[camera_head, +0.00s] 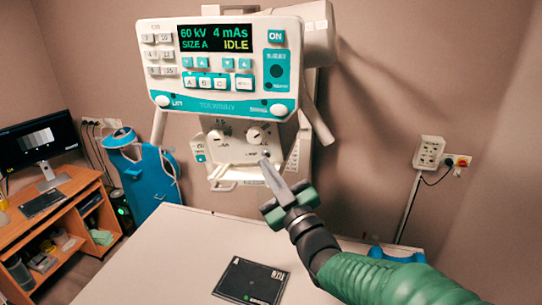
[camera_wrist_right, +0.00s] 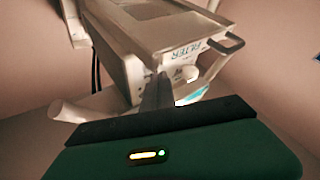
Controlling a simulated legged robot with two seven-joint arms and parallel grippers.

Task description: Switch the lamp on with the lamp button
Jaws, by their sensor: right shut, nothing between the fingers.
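The white collimator box (camera_head: 232,150) hangs below the control panel, with two round knobs on its front. A small dark round spot (camera_head: 265,153) on its lower right is possibly the lamp button; no label for it is readable. My right gripper (camera_head: 267,165) is shut and empty. Its fingertips point at the box close to that spot; I cannot tell whether they touch. In the wrist view, the shut fingers (camera_wrist_right: 160,78) overlap the collimator box (camera_wrist_right: 118,72), and the button cannot be made out. No lit lamp is visible. My left gripper is not in view.
The control panel (camera_head: 222,68) above reads 60 kV, 4 mAs, IDLE. A white table (camera_head: 160,255) below holds a dark flat plate (camera_head: 252,281). A handle bar (camera_head: 222,187) sticks out under the box. A desk with a monitor (camera_head: 38,142) stands at the left.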

